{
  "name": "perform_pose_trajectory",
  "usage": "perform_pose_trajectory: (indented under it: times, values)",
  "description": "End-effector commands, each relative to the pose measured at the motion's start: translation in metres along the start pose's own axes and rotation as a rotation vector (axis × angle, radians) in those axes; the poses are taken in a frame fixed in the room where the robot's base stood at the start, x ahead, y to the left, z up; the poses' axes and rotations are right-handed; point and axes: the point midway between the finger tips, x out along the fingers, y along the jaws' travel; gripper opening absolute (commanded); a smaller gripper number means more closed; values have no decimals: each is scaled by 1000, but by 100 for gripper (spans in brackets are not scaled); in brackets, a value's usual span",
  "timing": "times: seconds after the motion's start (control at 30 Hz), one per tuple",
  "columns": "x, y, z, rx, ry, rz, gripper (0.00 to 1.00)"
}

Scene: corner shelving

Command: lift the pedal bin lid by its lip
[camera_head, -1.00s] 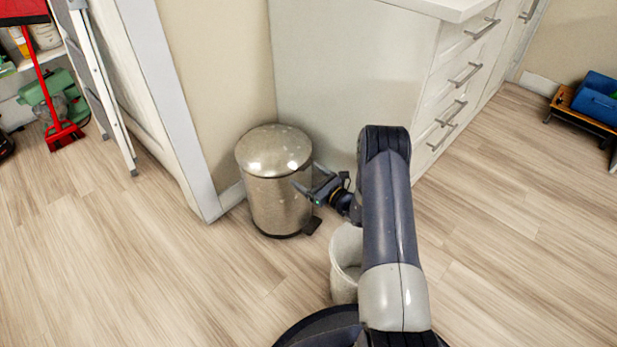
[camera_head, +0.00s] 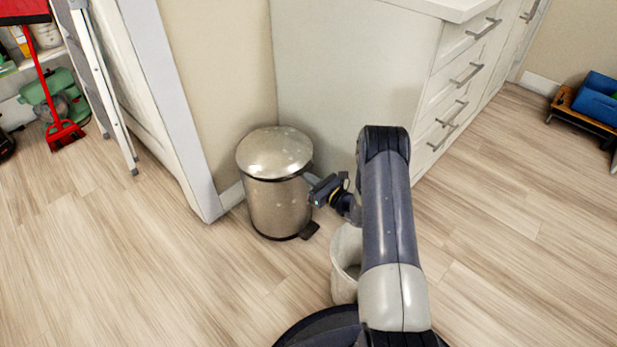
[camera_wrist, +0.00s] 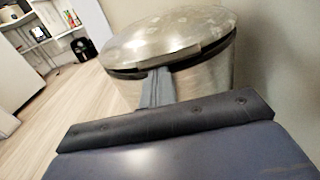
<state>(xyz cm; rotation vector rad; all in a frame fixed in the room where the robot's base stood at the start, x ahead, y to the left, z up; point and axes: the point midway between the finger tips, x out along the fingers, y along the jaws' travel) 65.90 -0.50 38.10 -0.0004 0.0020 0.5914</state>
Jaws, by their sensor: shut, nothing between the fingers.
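The pedal bin (camera_head: 277,208) is a metal cylinder standing upright on the floor by the wall corner, with a black pedal (camera_head: 309,230) at its base. Its domed lid (camera_head: 274,152) is down in the head view. In the wrist view the lid (camera_wrist: 165,38) fills the upper middle, and its lip (camera_wrist: 185,60) juts from the near rim. My gripper (camera_head: 311,180) is at the bin's right side, just below the lid rim. In the wrist view its fingers (camera_wrist: 156,75) are shut together under the lip. I cannot tell whether they touch it.
A white open bucket (camera_head: 346,262) stands on the floor under my arm. A white drawer cabinet (camera_head: 440,95) stands behind and to the right. A wall end (camera_head: 190,110) is close on the bin's left. The floor in front of the bin is clear.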

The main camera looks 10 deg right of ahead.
Motion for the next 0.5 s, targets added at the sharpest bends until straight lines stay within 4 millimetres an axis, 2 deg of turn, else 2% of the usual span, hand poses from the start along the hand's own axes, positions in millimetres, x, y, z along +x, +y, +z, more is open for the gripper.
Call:
perform_pose_trajectory:
  times: [0.43, 0.5]
  values:
    - [-1, -1, 1, 0, -2, -2, 0]
    - [-1, -1, 1, 0, -2, -3, 4]
